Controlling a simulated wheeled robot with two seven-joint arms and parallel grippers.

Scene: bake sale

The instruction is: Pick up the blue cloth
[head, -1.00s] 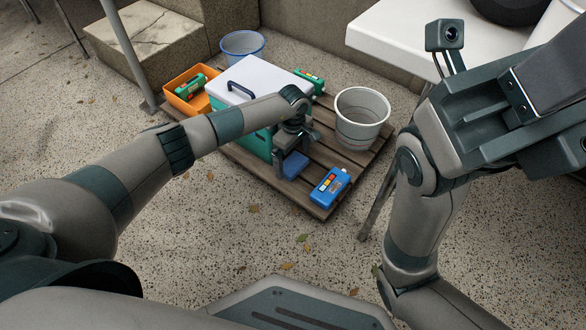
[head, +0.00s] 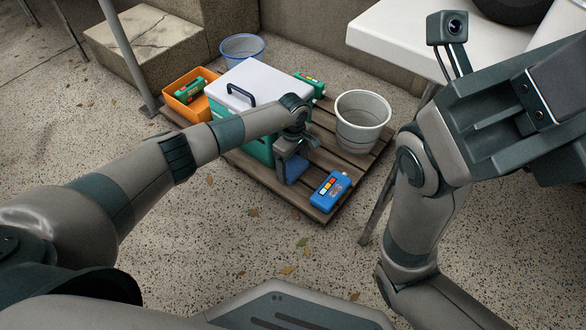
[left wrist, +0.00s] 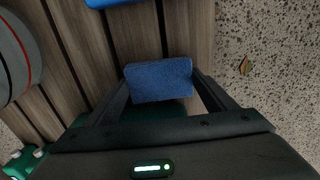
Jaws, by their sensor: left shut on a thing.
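The blue cloth (head: 298,167) is a small folded block beside the front right side of the cooler, over the wooden pallet. My left gripper (head: 290,168) points down and is shut on it, hiding part of it. In the left wrist view the cloth (left wrist: 158,81) sits between the two fingertips (left wrist: 160,86). I cannot tell whether the cloth touches the pallet. My right gripper (head: 490,120) is raised at the right, away from the cloth; its fingers do not show clearly.
The pallet (head: 318,208) also holds a green cooler with a white lid (head: 260,82), a white bucket (head: 362,120), a blue device (head: 330,190) and an orange bin (head: 180,105). A white table (head: 400,40) stands at the back right.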

